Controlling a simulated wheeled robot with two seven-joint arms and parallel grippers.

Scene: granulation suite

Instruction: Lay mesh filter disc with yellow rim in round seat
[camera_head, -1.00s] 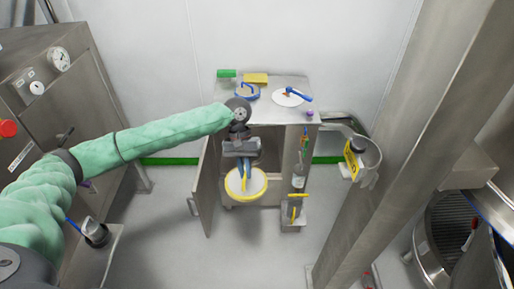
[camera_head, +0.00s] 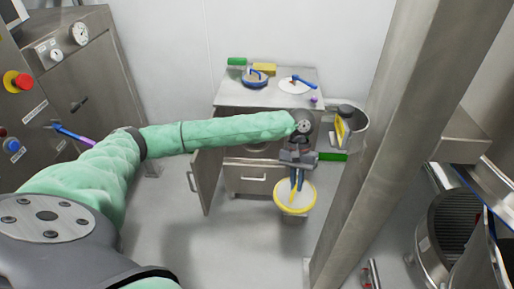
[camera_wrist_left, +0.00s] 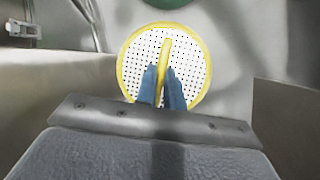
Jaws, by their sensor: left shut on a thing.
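The mesh filter disc (camera_head: 288,202) is white and perforated with a yellow rim and a yellow handle bar. My left gripper (camera_head: 296,186) is shut on its handle and holds it in the air in front of the steel cabinet, low and to the right of its drawer. In the left wrist view the disc (camera_wrist_left: 190,70) shows face-on, with the blue fingers (camera_wrist_left: 163,85) on both sides of the yellow handle. My right gripper is not in view. I cannot make out the round seat for sure.
A steel cabinet (camera_head: 232,97) with an open door (camera_head: 206,180) stands behind my arm. On its top are a blue-handled lid (camera_head: 256,80), a white disc with a blue handle (camera_head: 294,87) and a yellow block (camera_head: 264,69). A steel post (camera_head: 385,150) rises at right, with round steel equipment (camera_head: 450,230) beyond it.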

